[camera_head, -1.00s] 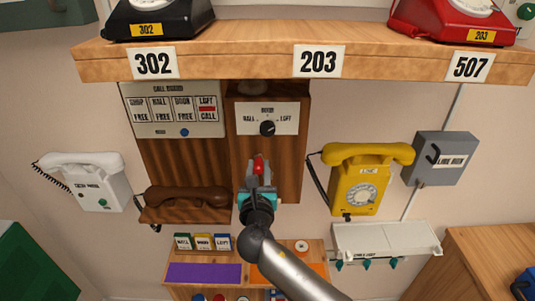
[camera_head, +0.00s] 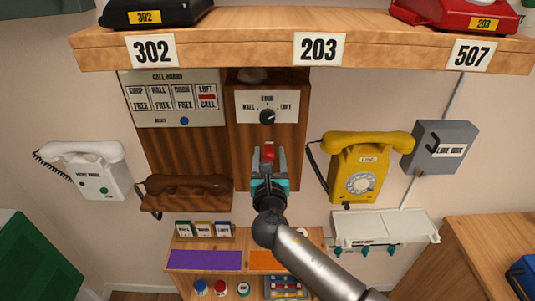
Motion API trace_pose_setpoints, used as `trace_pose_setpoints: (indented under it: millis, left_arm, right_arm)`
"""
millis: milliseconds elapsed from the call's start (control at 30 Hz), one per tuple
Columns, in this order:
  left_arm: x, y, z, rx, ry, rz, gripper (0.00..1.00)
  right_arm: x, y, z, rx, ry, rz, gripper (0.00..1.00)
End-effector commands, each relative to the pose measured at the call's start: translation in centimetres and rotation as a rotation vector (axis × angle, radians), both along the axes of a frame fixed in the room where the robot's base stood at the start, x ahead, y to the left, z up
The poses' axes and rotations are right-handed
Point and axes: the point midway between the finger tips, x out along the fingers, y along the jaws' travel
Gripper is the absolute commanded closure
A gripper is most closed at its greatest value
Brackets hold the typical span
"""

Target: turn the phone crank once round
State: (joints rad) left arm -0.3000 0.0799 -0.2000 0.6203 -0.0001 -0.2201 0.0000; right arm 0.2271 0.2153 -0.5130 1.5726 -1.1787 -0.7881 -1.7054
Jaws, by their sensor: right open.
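My right gripper (camera_head: 269,155) is open in front of the lower part of the wooden wall box (camera_head: 243,150). A small red piece (camera_head: 269,152) shows between its fingertips. It may be the crank's handle, but the crank's arm is hidden and I cannot tell whether the fingers touch it. Above, the box carries a white plate with a black selector knob (camera_head: 267,117), marked HALL and LOFT. A brown handset (camera_head: 187,187) lies on a wooden ledge left of the gripper. My left gripper is not in view.
A yellow dial phone (camera_head: 361,167) hangs close to the right of my gripper, with a grey box (camera_head: 441,147) beyond it. A shelf (camera_head: 300,49) with phones juts out above. A small shelf unit (camera_head: 205,261) with coloured items stands below. A white phone (camera_head: 90,170) hangs at left.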

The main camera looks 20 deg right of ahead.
Motion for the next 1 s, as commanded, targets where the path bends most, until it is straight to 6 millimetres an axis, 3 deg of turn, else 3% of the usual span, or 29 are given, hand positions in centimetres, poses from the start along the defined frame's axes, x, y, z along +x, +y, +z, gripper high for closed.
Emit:
trace_pose_setpoints:
  millis: [267,1000]
  left_arm:
    - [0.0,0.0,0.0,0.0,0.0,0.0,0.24]
    - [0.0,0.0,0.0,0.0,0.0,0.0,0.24]
  right_arm:
    - [-0.2,0.1,-0.1,0.0,0.001,0.001,0.4]
    - [-5.8,1.7,-0.1,0.0,0.001,0.002,0.4]
